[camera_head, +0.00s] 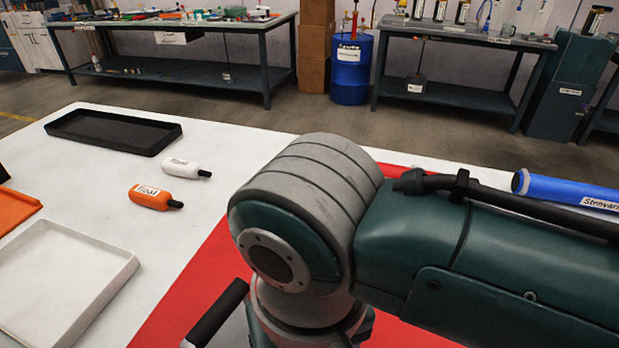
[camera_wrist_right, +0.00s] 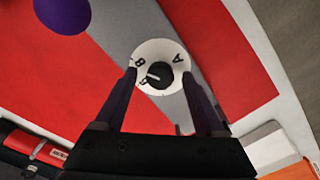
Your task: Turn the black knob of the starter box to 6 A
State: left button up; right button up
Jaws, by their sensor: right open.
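In the right wrist view, a round white dial (camera_wrist_right: 172,52) bears dark marks, including a letter A and what look like an 8 and a 6. The black knob (camera_wrist_right: 160,75) sits at its middle, with a white line towards the left-side figures; the exact setting is unclear. The dial lies over a grey surface (camera_wrist_right: 120,28), which looks like the starter box. My right gripper (camera_wrist_right: 158,76) is open, its fingers on either side of the knob with gaps. I cannot tell its height above the dial. In the head view my arm hides the knob. My left gripper is not in view.
A red mat (camera_head: 190,300) lies on the white table. Left are a black tray (camera_head: 75,130), a white tray (camera_head: 25,300), an orange tray (camera_head: 12,215), and white (camera_head: 182,168) and orange (camera_head: 150,197) bottles. A blue cylinder (camera_head: 560,190) lies right. A purple round thing (camera_wrist_right: 62,12) is near the dial.

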grip_shut()
dwell(0.6)
